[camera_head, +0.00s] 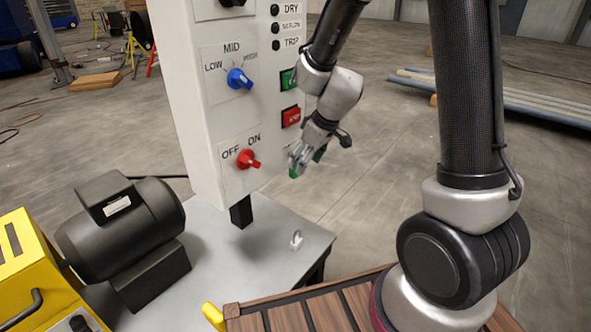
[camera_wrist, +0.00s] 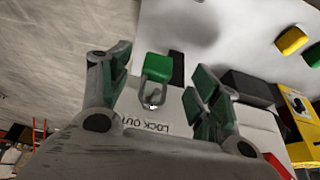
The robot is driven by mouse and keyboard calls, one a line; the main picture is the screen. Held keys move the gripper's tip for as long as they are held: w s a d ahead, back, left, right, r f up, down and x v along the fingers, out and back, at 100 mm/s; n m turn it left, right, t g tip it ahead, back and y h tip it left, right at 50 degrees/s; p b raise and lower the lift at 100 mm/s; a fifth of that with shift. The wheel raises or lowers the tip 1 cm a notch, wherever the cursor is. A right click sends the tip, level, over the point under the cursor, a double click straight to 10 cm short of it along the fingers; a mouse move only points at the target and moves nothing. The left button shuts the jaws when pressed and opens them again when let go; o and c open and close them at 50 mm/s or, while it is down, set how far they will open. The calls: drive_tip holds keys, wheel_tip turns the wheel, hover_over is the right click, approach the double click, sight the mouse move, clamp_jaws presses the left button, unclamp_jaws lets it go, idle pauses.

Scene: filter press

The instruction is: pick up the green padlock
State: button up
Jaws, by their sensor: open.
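The green padlock (camera_wrist: 157,67) shows in the wrist view, with its grey shackle below the body in the picture. It is beside a white face lettered LOCK OUT, which appears upside down. My gripper (camera_wrist: 160,75) is open, one finger to the left of the padlock and one to the right, with gaps on both sides. In the head view my gripper (camera_head: 306,162) is beside the right edge of the control panel (camera_head: 205,120). There I cannot tell the padlock apart from the green on my fingers.
A grey table (camera_head: 225,275) stands under the panel, with a small pale, padlock-like thing (camera_head: 296,240) near its right edge. A black motor (camera_head: 125,225) and a yellow machine (camera_head: 30,270) are at left.

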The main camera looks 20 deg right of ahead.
drive_tip(key=x, duration=0.5)
drive_tip(key=c, duration=1.1)
